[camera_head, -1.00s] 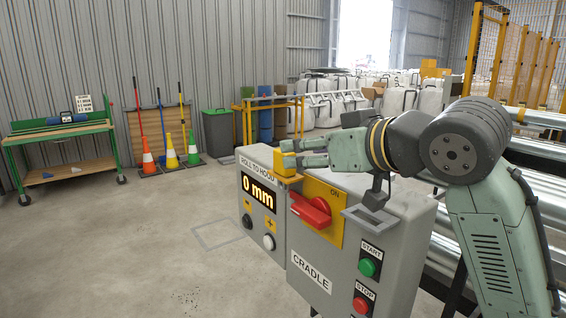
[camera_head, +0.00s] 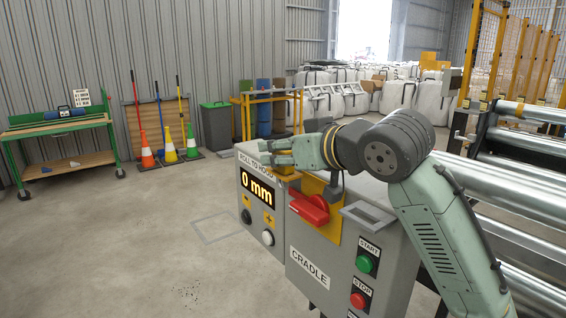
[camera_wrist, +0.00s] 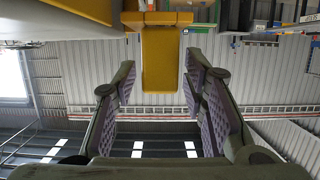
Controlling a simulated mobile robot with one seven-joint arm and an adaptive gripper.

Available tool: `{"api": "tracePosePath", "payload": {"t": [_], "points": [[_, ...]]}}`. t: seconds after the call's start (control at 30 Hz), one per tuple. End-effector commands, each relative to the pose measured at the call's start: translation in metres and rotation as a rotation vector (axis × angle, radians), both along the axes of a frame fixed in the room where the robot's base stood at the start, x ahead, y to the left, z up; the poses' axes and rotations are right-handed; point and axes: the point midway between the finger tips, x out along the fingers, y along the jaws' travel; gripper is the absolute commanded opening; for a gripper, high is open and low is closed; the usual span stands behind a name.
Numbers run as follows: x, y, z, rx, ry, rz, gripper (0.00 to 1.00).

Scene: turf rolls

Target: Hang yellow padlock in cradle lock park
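A yellow block (camera_head: 288,173), which appears to be the padlock, shows at the top of the control boxes, partly hidden by my gripper. In the wrist view, a plain yellow block (camera_wrist: 161,62) stands between the two fingers of my gripper (camera_wrist: 160,78), with a gap on each side. No shackle can be made out. My gripper (camera_head: 276,152) is open, its fingers pointing left over the box top. The grey box marked CRADLE (camera_head: 310,267) carries a red rotary switch (camera_head: 310,208) on a yellow plate. I cannot tell which part is the lock park.
The adjoining box marked ROLL TO HOOD (camera_head: 257,189) shows 0 mm. A grey bracket (camera_head: 368,214) sticks out above the green START button (camera_head: 364,264) and red STOP button (camera_head: 358,300). Steel rollers (camera_head: 520,190) lie to the right.

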Motion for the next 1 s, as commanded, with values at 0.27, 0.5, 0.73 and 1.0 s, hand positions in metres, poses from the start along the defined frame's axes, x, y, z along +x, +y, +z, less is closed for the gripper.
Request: {"api": "tracePosePath", "payload": {"t": [0.27, 0.5, 0.73, 1.0], "points": [[-0.0002, -0.0001, 0.0001, 0.0, 0.0, 0.0, 0.18], [-0.0002, -0.0002, 0.0002, 0.0, 0.0, 0.0, 0.02], [-0.0002, -0.0002, 0.0005, 0.001, -0.001, 0.0, 0.0], [0.0002, 0.0001, 0.0088, 0.0, -0.001, 0.0, 0.0]]}}
